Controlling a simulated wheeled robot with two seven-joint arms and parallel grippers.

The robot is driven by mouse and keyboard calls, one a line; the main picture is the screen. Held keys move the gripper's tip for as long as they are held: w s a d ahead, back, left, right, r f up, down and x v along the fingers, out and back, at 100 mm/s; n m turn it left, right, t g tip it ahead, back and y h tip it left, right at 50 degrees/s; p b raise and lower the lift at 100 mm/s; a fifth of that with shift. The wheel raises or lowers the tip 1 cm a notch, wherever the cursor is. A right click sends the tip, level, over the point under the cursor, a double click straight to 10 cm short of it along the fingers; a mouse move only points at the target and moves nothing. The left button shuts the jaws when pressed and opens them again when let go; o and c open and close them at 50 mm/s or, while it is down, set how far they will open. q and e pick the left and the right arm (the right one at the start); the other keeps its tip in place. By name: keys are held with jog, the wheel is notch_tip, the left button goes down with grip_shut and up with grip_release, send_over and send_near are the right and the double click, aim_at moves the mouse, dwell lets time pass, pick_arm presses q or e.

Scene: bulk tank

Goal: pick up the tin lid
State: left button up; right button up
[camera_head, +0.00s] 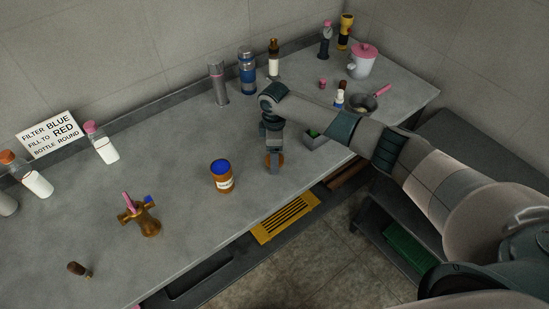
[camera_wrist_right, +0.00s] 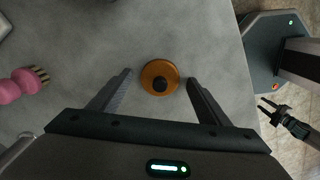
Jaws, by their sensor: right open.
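The tin lid (camera_wrist_right: 160,70) is a round orange-brown disc with a dark knob in its middle, lying on the grey counter in the right wrist view. In the head view only part of the lid (camera_head: 267,161) shows, behind my right gripper (camera_head: 274,170). The right gripper (camera_wrist_right: 158,78) is open above the counter, one finger on each side of the lid, with gaps on both sides. I cannot tell the exact height of the fingertips. A small dark part at the right edge of the wrist view looks like my left gripper (camera_wrist_right: 270,113), but its jaws are unclear.
An orange jar with a blue top (camera_head: 222,177) stands left of my right gripper. A pink-handled brush (camera_wrist_right: 22,84) lies left of the lid in the wrist view. The counter's front edge is close by.

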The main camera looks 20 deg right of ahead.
dwell(0.3)
jog(key=c, duration=1.2)
jog(key=shift+c, duration=0.2)
jog(key=shift+r, duration=0.2)
jog(key=shift+r+b, duration=0.4)
jog(key=shift+r, duration=0.15)
notch_tip(320, 180, up, 2)
jog(key=shift+w+r+b, duration=0.1)
jog(key=shift+r+b, duration=0.15)
jog(key=shift+b, duration=0.35)
jog(key=s+d+r+b, duration=0.2)
jog(key=s+r, duration=0.5)
jog(key=s, duration=0.4)
jog(key=shift+s+d, duration=0.3)
